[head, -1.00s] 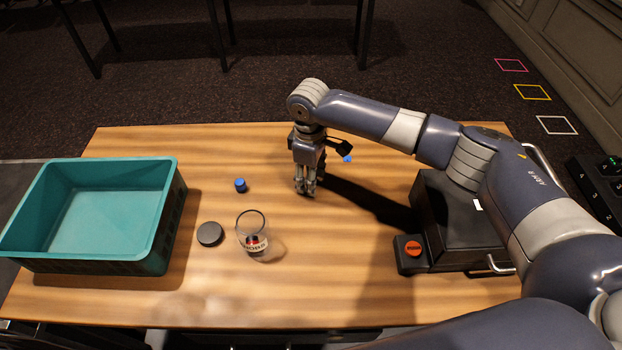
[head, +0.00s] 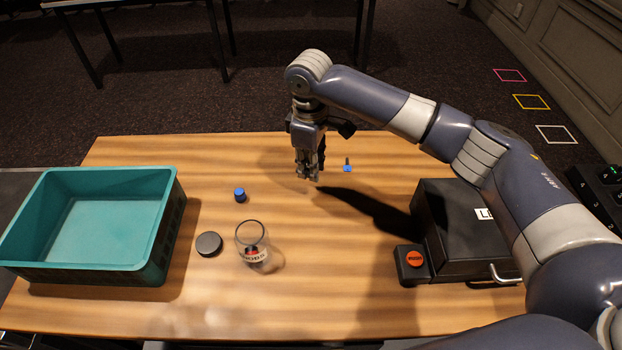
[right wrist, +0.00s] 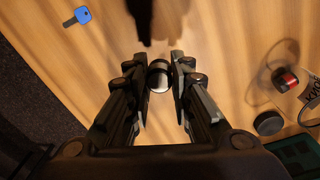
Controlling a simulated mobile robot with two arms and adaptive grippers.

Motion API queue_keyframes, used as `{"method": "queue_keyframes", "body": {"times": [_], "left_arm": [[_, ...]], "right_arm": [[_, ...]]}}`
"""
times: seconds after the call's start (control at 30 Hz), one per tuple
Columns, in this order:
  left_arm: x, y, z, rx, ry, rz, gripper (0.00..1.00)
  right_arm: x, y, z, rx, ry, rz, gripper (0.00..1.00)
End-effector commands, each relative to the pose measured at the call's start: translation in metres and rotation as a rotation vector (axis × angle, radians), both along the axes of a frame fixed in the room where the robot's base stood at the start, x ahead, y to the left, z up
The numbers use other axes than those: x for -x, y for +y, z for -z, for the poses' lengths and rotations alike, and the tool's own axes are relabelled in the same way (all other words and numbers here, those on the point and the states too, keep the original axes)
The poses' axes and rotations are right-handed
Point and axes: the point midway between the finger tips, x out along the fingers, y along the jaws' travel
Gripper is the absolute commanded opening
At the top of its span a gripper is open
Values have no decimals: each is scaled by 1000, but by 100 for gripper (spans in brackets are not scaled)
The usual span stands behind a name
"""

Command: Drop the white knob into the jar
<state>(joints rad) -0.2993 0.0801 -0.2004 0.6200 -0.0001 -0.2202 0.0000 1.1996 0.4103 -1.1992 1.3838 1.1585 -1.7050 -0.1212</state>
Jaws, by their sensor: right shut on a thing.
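My right gripper (head: 308,177) is above the table, behind and to the right of the jar. The right wrist view shows its fingers shut on a small round knob (right wrist: 159,78) with a white face and dark sides. The fingers mostly hide the knob in the head view. The clear glass jar (head: 252,243) stands upright on the table with its mouth open and a printed label on its side. The jar also shows at the right of the right wrist view (right wrist: 287,80). My left gripper is out of view.
A round black lid (head: 209,244) lies left of the jar, and a blue knob (head: 240,195) sits behind it. A teal crate (head: 163,240) fills the table's left. A blue key (head: 347,166) lies behind right. A black case (head: 465,235) and an orange button (head: 414,259) are at right.

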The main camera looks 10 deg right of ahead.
Motion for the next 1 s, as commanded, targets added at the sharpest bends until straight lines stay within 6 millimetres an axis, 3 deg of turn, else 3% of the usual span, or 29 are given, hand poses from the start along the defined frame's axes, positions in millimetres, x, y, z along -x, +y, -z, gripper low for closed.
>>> {"method": "queue_keyframes", "body": {"times": [0.2, 0.67, 0.83, 1.0], "left_arm": [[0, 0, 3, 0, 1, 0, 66], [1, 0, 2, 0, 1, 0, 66], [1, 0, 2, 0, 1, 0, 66], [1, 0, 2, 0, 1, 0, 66]], "right_arm": [[0, 0, -24, -1, -1, 0, 8], [2, -2, -30, -2, -4, 27, 8], [15, -11, -45, -11, -20, 149, 8], [39, -24, -64, -24, -29, 336, 8]]}}
